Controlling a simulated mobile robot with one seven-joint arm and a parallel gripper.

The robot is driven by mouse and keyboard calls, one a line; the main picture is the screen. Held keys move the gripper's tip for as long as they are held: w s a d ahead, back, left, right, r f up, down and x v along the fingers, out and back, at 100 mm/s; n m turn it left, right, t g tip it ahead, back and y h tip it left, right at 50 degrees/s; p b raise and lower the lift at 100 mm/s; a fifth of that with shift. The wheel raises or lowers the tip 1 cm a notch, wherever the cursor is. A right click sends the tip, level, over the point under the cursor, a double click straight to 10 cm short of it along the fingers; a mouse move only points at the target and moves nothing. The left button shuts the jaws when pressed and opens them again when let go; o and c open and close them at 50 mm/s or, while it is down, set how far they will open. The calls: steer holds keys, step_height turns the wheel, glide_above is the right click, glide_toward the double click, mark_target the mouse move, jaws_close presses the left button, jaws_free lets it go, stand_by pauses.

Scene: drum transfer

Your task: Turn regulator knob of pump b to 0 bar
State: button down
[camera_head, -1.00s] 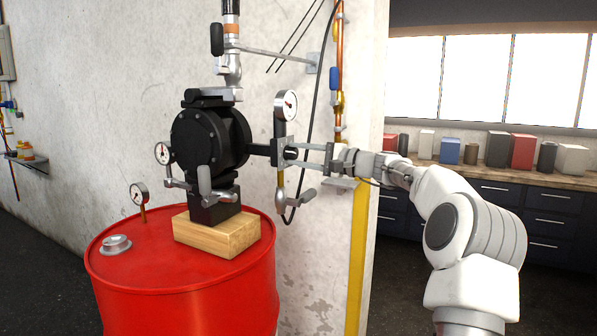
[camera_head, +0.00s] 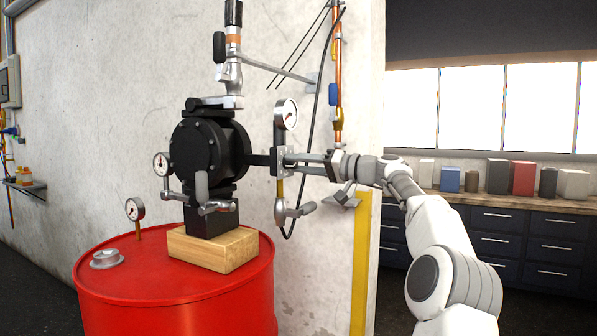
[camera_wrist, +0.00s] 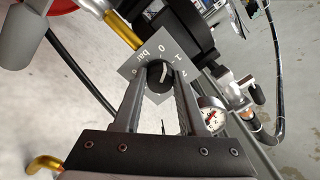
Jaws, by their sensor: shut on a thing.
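The black regulator knob (camera_wrist: 158,76) sits on a grey square dial plate (camera_wrist: 143,55) marked 0, 1, 2 and bar. In the wrist view my gripper (camera_wrist: 157,84) has one finger on each side of the knob and is shut on it. A pale pointer line on the knob lies near the 0 side; its exact reading is hard to tell. In the head view my gripper (camera_head: 287,158) reaches the plate from the right, and the knob is too small to make out. The regulator's round gauge (camera_head: 286,113) stands above it and also shows in the wrist view (camera_wrist: 211,115).
The black pump (camera_head: 208,150) stands left of the regulator on a wooden block (camera_head: 213,250) on a red drum (camera_head: 180,300). A lever valve (camera_head: 293,210) hangs below the regulator. A copper pipe (camera_head: 338,60) and a black hose run close behind.

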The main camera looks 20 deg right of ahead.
steer(key=shift+n+b, duration=0.4)
steer(key=shift+n, duration=1.1)
steer(key=shift+c, duration=2.3)
jaws_free()
steer(key=b+v, duration=0.1)
steer(key=v, duration=1.6)
steer(key=shift+d, duration=0.15)
